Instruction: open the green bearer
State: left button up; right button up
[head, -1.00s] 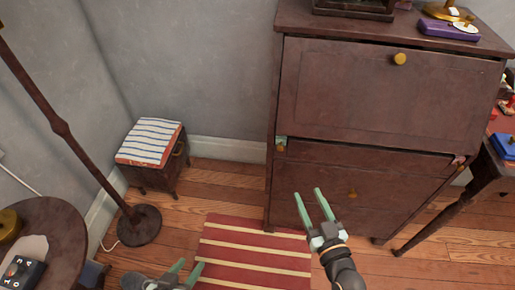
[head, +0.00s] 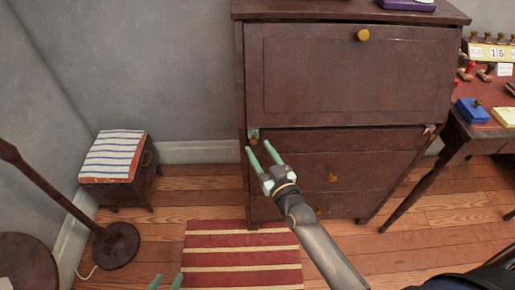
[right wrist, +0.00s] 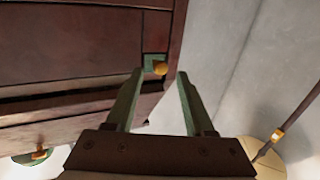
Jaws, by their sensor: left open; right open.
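The green bearer (head: 253,132) is a small green-fronted end with a brass knob, at the left edge of the dark wooden cabinet (head: 345,75), just below its large upper front panel. It also shows in the right wrist view (right wrist: 149,60), its knob between the fingertips in the picture. My right gripper (head: 257,146) is open, its fingertips close to the bearer's knob. I cannot tell whether they touch it. My left gripper (head: 166,280) is open and empty at the bottom edge of the head view, over the striped rug.
A pink bearer end (head: 430,130) is at the cabinet's right side. A side table (head: 462,125) with stamps and pads stands at right. A striped-cushion stool (head: 113,160), a floor lamp base (head: 117,246) and a red striped rug (head: 243,262) are at left and front.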

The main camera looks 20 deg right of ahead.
jog(key=shift+w+a, duration=0.15)
jog(key=shift+w, duration=0.75)
grip_shut()
dwell(0.9)
